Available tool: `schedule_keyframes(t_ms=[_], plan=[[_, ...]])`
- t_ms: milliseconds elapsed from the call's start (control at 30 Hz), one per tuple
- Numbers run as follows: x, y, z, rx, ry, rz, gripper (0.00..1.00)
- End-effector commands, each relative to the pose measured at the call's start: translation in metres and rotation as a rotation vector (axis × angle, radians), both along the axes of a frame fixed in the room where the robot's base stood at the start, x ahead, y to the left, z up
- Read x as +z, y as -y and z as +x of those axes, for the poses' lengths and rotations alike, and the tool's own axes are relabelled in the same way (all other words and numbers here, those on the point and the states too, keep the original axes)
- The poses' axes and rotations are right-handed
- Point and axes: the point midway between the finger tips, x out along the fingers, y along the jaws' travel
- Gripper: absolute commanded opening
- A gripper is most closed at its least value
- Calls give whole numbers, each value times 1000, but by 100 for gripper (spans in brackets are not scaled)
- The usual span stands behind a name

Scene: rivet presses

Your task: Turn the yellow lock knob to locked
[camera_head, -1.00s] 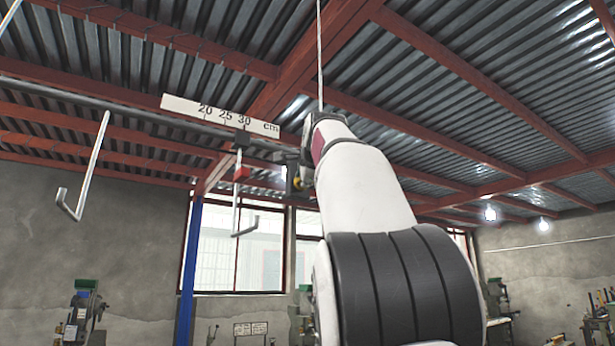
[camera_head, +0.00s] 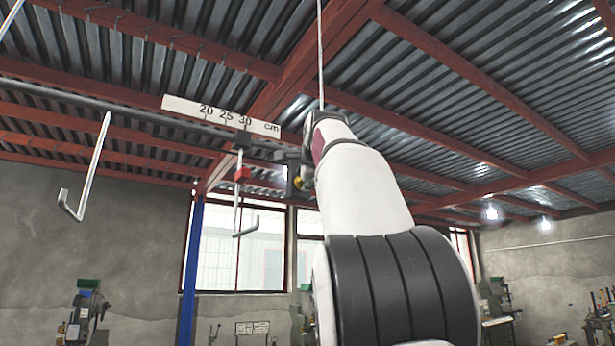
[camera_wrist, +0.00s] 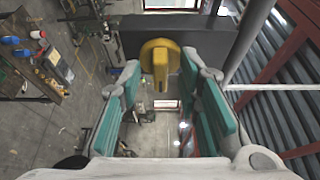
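The yellow lock knob (camera_wrist: 160,62) is a round disc with a raised grip bar that stands upright in the wrist view. It sits on a dark grey block. My gripper (camera_wrist: 161,66) is open, with one teal-padded finger on each side of the knob's grip bar. A gap shows between each finger and the bar, and nothing is held. I cannot tell how far the fingertips reach along the bar. In the head view the knob (camera_head: 299,183) is a small yellow spot beside the end of my arm, which hides most of my gripper.
A horizontal rail (camera_head: 100,108) carries a white centimetre scale (camera_head: 220,117), a red-marked slider (camera_head: 242,174) and a bent hook rod (camera_head: 90,165). A blue post (camera_head: 191,260) stands behind. A workbench (camera_wrist: 30,65) lies far below at left.

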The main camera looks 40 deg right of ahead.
Motion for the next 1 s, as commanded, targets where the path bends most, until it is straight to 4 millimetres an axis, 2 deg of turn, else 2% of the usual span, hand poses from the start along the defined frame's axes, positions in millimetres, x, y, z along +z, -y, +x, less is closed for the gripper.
schedule_keyframes(t_ms=[267, 800, 1000], plan=[[2, -14, -17, 4, 3, 2, 31], [1, -61, -85, 2, 1, 2, 31], [0, -69, -96, -1, 1, 1, 31]])
